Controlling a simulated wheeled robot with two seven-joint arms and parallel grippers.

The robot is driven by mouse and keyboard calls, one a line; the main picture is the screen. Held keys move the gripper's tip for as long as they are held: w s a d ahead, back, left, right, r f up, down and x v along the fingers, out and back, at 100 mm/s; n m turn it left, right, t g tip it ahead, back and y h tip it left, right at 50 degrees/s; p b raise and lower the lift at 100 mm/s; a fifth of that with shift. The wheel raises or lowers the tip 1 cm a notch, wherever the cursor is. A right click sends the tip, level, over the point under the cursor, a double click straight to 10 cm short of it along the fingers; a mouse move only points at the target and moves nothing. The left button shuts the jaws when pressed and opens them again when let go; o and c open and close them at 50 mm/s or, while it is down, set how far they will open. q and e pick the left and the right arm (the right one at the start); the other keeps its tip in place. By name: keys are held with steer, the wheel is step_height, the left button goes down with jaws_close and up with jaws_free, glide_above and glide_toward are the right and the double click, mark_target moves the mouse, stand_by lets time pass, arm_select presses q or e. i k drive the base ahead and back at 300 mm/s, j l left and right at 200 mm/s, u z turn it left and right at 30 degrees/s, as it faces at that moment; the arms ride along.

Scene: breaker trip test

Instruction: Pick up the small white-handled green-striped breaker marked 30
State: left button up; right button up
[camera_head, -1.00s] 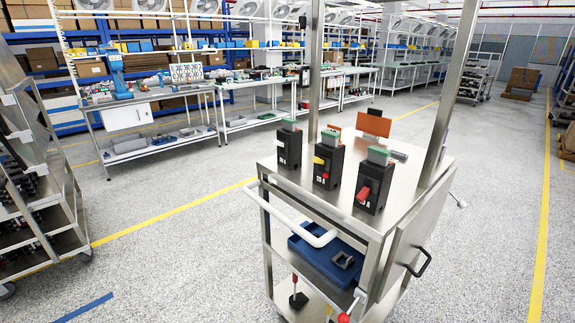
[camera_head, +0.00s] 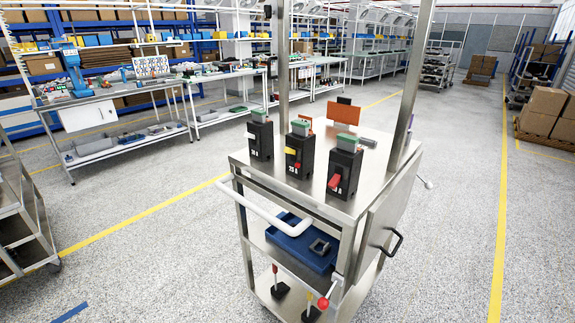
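Three black breakers with green tops stand upright in a row on the steel cart's top (camera_head: 314,197). The left breaker (camera_head: 261,141) has a small white handle on its front; its marking is too small to read surely. The middle breaker (camera_head: 298,160) has a yellow handle and a small red part. The right breaker (camera_head: 344,177) has a large red handle. Neither of my grippers is in view.
The cart has a white push handle (camera_head: 268,216), metal posts and a lower shelf with a blue tray (camera_head: 293,252). An orange panel (camera_head: 343,115) stands behind the breakers. Floor is open around the cart. Workbenches line the back left; a rack (camera_head: 22,215) stands at left.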

mark_target(261, 149)
steer(key=i+j+z, duration=0.1)
steer(key=z, duration=0.3)
steer(key=i+j+z, duration=0.1)
steer(key=j+z, duration=0.15)
steer(key=z, duration=0.15)
steer(key=j+z, duration=0.2)
steer(key=z, duration=0.25)
steer(key=i, duration=0.05)
